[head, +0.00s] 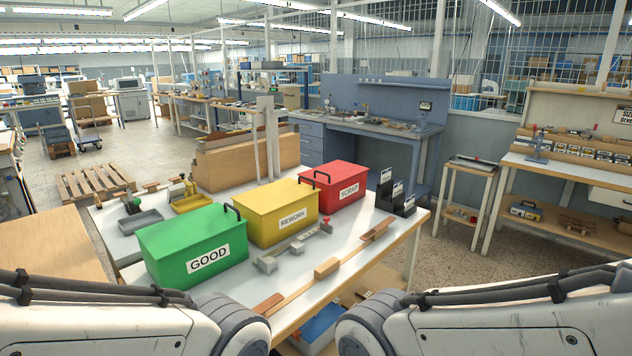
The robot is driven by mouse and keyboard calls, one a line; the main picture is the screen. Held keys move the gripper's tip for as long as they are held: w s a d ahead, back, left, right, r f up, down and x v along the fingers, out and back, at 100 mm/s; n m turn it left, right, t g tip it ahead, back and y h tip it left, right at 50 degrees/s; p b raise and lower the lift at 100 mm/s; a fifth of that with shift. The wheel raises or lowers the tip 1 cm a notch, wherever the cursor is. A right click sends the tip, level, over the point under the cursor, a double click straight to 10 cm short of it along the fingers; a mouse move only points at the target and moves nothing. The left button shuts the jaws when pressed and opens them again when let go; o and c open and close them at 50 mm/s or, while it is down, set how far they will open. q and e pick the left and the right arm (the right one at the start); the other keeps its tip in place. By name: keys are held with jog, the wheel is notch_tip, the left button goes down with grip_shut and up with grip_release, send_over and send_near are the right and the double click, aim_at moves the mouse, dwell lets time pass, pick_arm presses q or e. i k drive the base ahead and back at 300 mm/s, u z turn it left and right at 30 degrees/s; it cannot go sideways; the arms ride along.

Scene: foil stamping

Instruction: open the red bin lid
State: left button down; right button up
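The red bin (343,190), labelled SCRAP, stands at the far right of a row of three bins on the white-topped table. My two arms show only as links along the bottom edge. Neither gripper is in view.
The white table (240,290) holds small metal blocks, a wooden block (327,267) and black card holders (396,195) right of the red bin. A wooden upright panel (247,160) stands behind the bins. A blue-grey workbench (357,130) is farther back.

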aim_at(334, 167)
jog(key=z, duration=0.75)
jog(key=i, duration=0.4)
jog(key=z, duration=0.6)
jog(key=i, duration=1.65)
jog(key=u, duration=1.05)
jog(key=i, duration=0.65)
jog(key=u, duration=0.65)
